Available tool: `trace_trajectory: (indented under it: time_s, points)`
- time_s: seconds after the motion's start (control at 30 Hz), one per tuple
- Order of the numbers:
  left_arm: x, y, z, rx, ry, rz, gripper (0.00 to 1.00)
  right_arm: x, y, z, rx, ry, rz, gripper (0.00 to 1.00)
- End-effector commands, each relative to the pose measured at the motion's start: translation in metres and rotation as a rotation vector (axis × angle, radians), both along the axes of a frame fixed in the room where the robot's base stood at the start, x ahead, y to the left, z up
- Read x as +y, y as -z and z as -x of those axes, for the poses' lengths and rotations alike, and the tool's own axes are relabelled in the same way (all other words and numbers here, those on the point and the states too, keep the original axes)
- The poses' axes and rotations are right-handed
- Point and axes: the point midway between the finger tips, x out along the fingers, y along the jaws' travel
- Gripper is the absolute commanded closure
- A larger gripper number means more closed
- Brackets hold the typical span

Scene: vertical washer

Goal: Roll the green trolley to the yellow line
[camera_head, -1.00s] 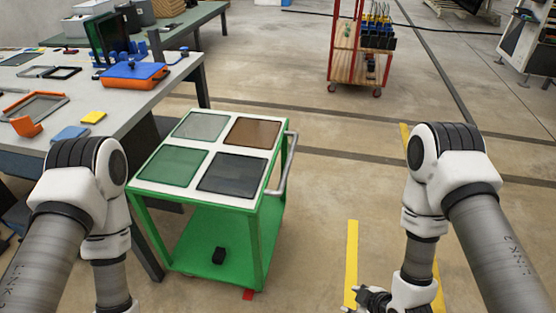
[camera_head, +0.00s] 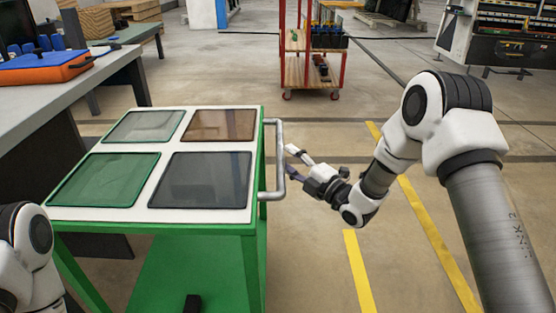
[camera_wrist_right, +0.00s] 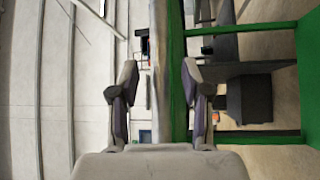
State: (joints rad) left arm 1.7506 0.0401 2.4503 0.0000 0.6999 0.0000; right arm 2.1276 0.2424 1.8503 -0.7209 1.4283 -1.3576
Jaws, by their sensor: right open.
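The green trolley (camera_head: 258,245) stands left of centre in the head view. Its white top has four coloured panels, and a grey bar handle (camera_head: 279,160) is on its right side. My right gripper (camera_head: 291,161) is open just right of the handle, its fingers pointing left at it. In the right wrist view, the upright grey handle (camera_wrist_right: 158,70) shows between the two open fingers (camera_wrist_right: 161,90); I cannot tell whether they touch it. A yellow line (camera_head: 358,272) lies on the floor right of the trolley, with a longer one (camera_head: 425,220) beyond it. My left gripper is out of view.
A grey workbench (camera_head: 60,85) with an orange and blue case (camera_head: 50,68) stands close to the trolley's left. A red cart (camera_head: 310,70) stands farther back. The floor between the trolley and the yellow lines is clear except for my right arm.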

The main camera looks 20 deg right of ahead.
Motion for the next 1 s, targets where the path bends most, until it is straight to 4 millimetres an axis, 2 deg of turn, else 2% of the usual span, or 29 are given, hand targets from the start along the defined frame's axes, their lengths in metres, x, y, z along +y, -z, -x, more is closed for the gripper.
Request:
trace_trajectory:
  time_s: [0.1,0.2,0.47,0.5,0.57,0.6,0.63,1.0]
  points:
    - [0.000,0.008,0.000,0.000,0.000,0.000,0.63,0.012,-0.001,-0.020,-0.002,-0.003,0.001,0.53]
    - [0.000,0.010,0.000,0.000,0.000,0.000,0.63,0.017,-0.003,-0.031,0.000,-0.001,0.000,0.53]
    - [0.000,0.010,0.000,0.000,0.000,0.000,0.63,0.019,-0.005,-0.035,0.002,0.000,-0.002,0.53]
    - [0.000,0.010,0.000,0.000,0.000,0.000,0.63,0.019,-0.005,-0.035,0.002,0.000,-0.002,0.56]
    - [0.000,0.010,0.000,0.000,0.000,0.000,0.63,0.019,-0.005,-0.035,0.002,0.000,-0.002,0.77]
    - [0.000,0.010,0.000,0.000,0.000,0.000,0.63,0.019,-0.005,-0.035,0.002,0.000,-0.002,0.91]
    - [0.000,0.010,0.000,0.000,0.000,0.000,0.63,0.019,-0.005,-0.035,0.002,0.000,-0.002,1.00]
    - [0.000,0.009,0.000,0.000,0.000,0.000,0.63,0.017,-0.005,-0.034,0.003,0.001,-0.002,1.00]
